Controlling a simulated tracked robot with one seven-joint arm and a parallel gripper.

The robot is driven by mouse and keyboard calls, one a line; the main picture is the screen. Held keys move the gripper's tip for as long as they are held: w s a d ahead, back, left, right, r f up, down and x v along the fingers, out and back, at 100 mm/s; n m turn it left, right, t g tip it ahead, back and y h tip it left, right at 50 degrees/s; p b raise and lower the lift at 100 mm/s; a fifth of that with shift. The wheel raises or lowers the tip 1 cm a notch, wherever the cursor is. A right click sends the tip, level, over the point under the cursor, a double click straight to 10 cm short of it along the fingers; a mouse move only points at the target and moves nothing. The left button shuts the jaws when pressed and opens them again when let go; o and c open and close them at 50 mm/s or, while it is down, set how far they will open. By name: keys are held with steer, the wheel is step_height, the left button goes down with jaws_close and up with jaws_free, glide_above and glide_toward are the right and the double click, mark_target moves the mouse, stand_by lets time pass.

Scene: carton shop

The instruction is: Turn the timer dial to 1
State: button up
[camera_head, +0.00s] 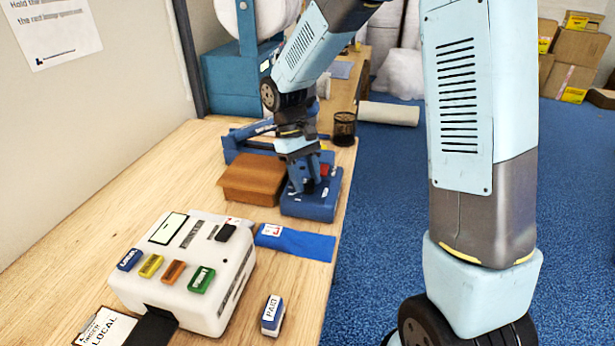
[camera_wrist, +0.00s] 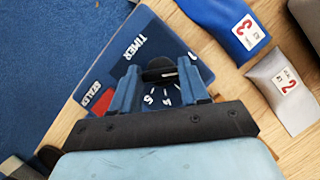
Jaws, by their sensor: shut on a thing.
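The blue sealer (camera_head: 312,207) stands near the table's right edge, beyond the white machine. Its top panel shows in the wrist view (camera_wrist: 128,62), with the word TIMER and a red SEALER patch (camera_wrist: 103,102). The black timer dial (camera_wrist: 160,72) sits between the two fingers of my gripper (camera_wrist: 160,80), which is shut on it. White scale numbers show below the dial, partly covered by my gripper; I cannot tell which number the dial points to. In the head view my gripper (camera_head: 302,184) points down onto the sealer and hides the dial.
A brown wooden box (camera_head: 250,180) stands close left of the sealer. A blue packet (camera_head: 295,243) lies in front; a grey packet (camera_wrist: 284,90) shows in the wrist view. A mesh cup (camera_head: 345,127) stands behind.

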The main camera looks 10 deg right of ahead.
steer(key=n+h, duration=0.1)
steer(key=n, duration=0.2)
steer(key=shift+s+t, duration=0.15)
steer(key=shift+t, duration=0.25)
steer(key=shift+n, duration=0.5)
steer(key=o, duration=1.1)
steer(key=shift+c, duration=0.2)
steer(key=v, duration=1.3)
steer(key=shift+a+r, duration=0.15)
steer(key=shift+r, duration=0.2)
